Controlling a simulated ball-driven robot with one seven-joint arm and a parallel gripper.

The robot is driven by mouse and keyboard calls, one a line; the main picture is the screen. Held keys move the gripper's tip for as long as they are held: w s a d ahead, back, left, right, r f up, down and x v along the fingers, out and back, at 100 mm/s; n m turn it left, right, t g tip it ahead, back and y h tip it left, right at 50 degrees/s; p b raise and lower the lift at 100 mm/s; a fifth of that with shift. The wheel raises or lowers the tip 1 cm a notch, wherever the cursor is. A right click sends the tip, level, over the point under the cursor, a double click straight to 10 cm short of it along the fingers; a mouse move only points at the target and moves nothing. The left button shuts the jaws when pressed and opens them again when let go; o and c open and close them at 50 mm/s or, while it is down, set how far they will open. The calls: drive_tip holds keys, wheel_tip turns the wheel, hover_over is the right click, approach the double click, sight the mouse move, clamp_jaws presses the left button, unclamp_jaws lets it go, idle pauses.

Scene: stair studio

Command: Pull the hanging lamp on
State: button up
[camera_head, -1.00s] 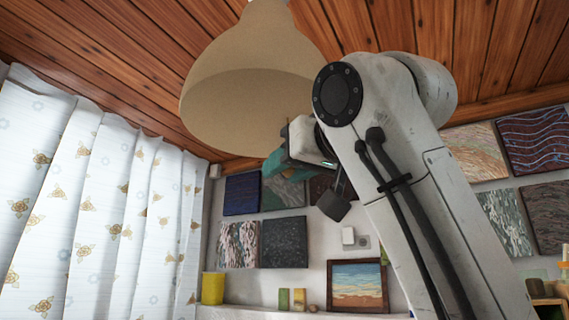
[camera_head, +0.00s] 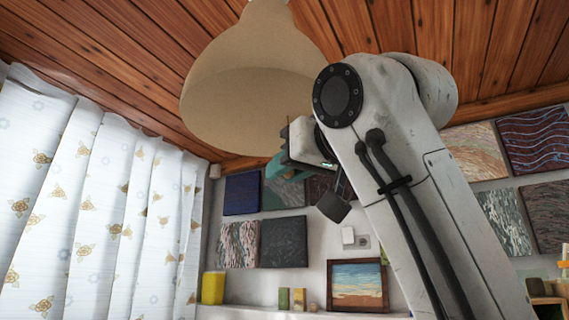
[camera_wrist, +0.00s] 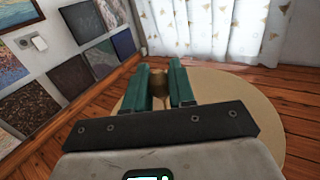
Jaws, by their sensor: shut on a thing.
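The hanging lamp has a large cream bell shade (camera_head: 245,85) below the wooden ceiling. Its underside is dull, with no glow showing. My gripper (camera_head: 275,165) is just under the right part of the shade's rim in the head view, its tips partly hidden. In the wrist view my gripper (camera_wrist: 160,85) has its two teal fingers shut on a small brownish pull knob (camera_wrist: 159,80). The lamp shade (camera_wrist: 235,88) fills the space behind the fingers there.
A white patterned curtain (camera_head: 85,200) hangs at the left. Several paintings (camera_head: 284,242) cover the back wall, above a ledge with a yellow cup (camera_head: 212,288) and a framed seascape (camera_head: 357,286). The air between the curtain and my arm is clear below the lamp.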

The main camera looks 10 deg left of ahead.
drive_tip(key=shift+f+b, duration=0.4)
drive_tip(key=shift+f, duration=0.55)
drive_tip(key=o, duration=1)
drive_tip(key=shift+r, duration=0.1)
drive_tip(key=b+v, duration=0.3)
drive_tip(key=v, duration=0.6)
idle(0.6)
